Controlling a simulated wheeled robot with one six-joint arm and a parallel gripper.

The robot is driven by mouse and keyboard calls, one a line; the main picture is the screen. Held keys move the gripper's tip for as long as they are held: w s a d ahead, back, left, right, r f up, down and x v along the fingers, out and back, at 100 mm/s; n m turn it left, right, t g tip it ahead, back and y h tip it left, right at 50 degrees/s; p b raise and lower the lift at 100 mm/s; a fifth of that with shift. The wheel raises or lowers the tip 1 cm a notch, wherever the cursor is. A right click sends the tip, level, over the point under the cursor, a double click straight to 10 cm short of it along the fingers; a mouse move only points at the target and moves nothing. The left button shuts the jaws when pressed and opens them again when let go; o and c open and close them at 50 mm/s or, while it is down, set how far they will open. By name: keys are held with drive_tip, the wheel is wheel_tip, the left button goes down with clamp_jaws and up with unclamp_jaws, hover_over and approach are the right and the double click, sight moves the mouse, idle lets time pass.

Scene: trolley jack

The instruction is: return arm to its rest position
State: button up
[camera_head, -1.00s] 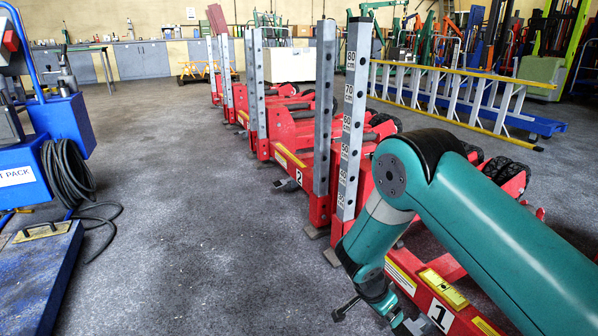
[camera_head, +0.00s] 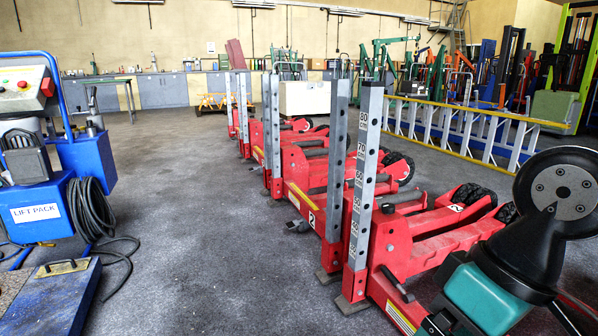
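My arm shows at the lower right, with a black round joint (camera_head: 562,190) with bolts and a teal section (camera_head: 488,296) below it. Small dark and grey parts of my gripper (camera_head: 436,322) seem to show at the bottom edge, left of the teal section. They are mostly cut off, so I cannot see the fingers or whether they are open. I see nothing held. The arm stands in front of the nearest red trolley jack (camera_head: 440,243) and hides part of it.
Several red jacks with grey posts (camera_head: 364,180) recede in a row. A blue lift pack (camera_head: 40,210) with a coiled black cable (camera_head: 92,208) stands left, behind a blue platform (camera_head: 55,300). The middle floor is clear.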

wheel_tip(320, 180, up, 39)
drive_tip(key=s+n+p, duration=0.1)
drive_tip(key=s+p, duration=0.1)
drive_tip(key=p, duration=3.6)
